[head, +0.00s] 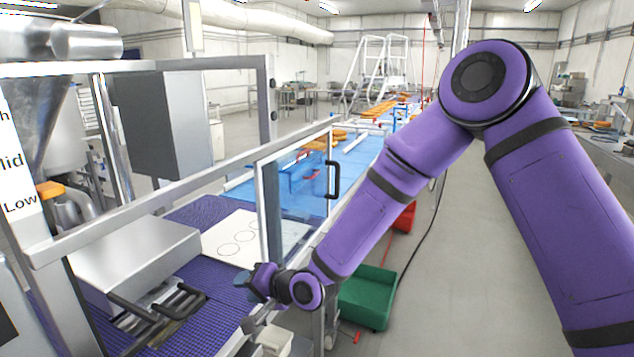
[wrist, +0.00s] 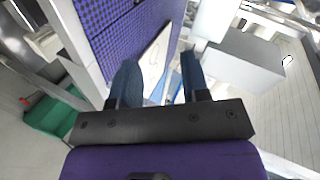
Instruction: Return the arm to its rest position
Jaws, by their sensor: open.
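My purple arm reaches from the right of the head view down to the front of the conveyor machine. My gripper (head: 256,281) is at its lower end, beside the near edge of the purple belt (head: 196,212). In the wrist view my gripper (wrist: 158,78) shows two dark blue fingers spread apart with nothing held between them. Beyond the fingers lies a white board (wrist: 157,52), which in the head view (head: 232,238) carries drawn circles and lies flat on the belt.
A metal frame with a clear door and black handle (head: 333,180) stands close to my arm. A grey metal box (head: 135,262) sits over the belt at left. A green bin (head: 367,297) and a red bin (head: 404,217) are below the arm. The right floor aisle is clear.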

